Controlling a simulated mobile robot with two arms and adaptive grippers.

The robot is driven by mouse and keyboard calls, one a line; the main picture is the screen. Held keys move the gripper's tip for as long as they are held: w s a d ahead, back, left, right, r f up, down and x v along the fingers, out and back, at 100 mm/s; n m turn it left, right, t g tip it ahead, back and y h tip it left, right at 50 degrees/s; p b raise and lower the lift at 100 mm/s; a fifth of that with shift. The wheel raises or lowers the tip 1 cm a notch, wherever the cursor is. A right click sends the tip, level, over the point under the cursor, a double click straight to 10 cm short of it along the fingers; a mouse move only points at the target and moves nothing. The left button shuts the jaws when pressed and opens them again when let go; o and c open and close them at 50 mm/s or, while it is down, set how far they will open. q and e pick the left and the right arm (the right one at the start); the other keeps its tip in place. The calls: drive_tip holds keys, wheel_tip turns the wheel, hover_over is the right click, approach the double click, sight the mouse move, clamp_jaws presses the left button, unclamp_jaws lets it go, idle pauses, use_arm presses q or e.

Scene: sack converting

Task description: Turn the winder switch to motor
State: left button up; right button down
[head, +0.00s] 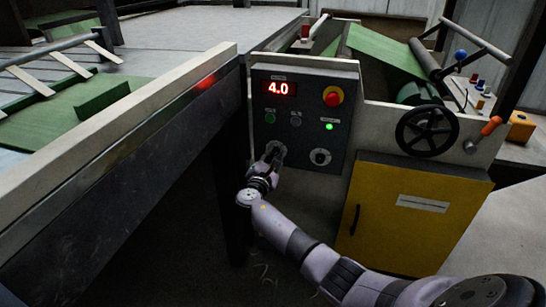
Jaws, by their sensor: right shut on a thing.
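The dark control panel (306,110) stands in the middle of the head view, with a red 4.0 display (279,88) at its top left. My right gripper (274,152) reaches up from below to the panel's lower left. It is shut on a switch knob there; the fingers hide most of the knob, so its setting cannot be read. A second round switch (320,157) is uncovered at the panel's lower right. The labels are too small to read, so I cannot tell by name which is the winder switch. My left gripper is out of view.
A red emergency button (333,96), a lit green lamp (329,127) and small buttons sit above the gripper. A black handwheel (427,131) is to the right, above a yellow cabinet (410,215). A long machine frame (125,150) borders the left side.

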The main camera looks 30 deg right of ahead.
drive_tip(key=c, duration=1.7)
unclamp_jaws()
drive_tip(key=shift+f, duration=0.1)
drive_tip(key=v, duration=1.2)
